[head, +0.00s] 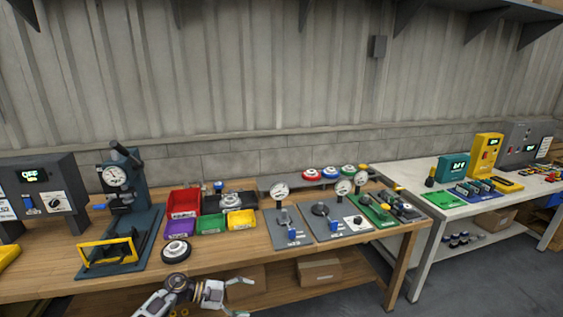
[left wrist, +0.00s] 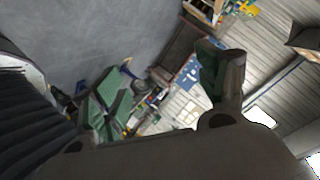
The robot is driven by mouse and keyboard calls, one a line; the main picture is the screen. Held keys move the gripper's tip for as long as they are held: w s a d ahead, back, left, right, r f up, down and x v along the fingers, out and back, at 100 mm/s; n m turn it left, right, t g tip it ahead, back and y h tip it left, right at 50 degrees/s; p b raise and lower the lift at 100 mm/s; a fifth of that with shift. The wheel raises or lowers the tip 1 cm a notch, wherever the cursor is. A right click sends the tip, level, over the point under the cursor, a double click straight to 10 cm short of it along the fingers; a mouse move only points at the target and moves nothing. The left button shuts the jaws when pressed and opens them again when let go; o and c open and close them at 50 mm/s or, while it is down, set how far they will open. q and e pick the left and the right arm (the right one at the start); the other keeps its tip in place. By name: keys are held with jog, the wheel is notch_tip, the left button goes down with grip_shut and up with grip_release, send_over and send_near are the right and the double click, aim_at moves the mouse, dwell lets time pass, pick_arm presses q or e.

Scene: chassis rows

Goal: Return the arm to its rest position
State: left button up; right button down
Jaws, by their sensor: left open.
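My left gripper (head: 247,297) is at the bottom of the head view, in front of the wooden bench's front edge. Its two fingers are spread apart, point right, and hold nothing that I can see. My left arm (head: 176,284) comes in from the bottom edge, with a round joint below the black dial. In the left wrist view a dark finger (left wrist: 228,78) stands out over a tilted, blurred background. My right gripper is not in view.
The wooden bench (head: 235,262) carries a gauge press (head: 122,180), red bin (head: 184,203), green bin (head: 210,224), yellow bin (head: 242,222), a black round dial (head: 177,251) and gauge plates (head: 288,230). A white table (head: 450,209) stands right. Cardboard boxes (head: 319,271) sit on the lower shelf.

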pick_arm(q)
jog(key=a+f+n+t+y, duration=0.4)
jog(key=f+n+t, duration=0.45)
jog(key=f, duration=0.65)
jog(key=s+a+f+n+y, duration=0.35)
jog(key=s+f, duration=0.25)
jog(key=f, duration=0.2)
jog(key=s+a+f+n+y, duration=0.2)
jog(key=s+a+f+n, duration=0.25)
jog(key=f, duration=0.45)
jog(key=s+a+f+n+g+y, duration=0.1)
jog(key=s+f+g, duration=0.2)
jog(key=s, duration=1.1)
jog(key=s+a+f+n+g+y, duration=0.1)
jog(key=s+f+n+g, duration=0.1)
jog(key=s+f, duration=0.7)
jog(key=s+a+f+n+g+y, duration=0.1)
jog(key=s+f+g, duration=0.4)
jog(key=s, duration=1.4)
jog(key=shift+a+f+n+y, duration=0.25)
jog(key=shift+f+n+y, duration=0.3)
jog(key=shift+f, duration=0.4)
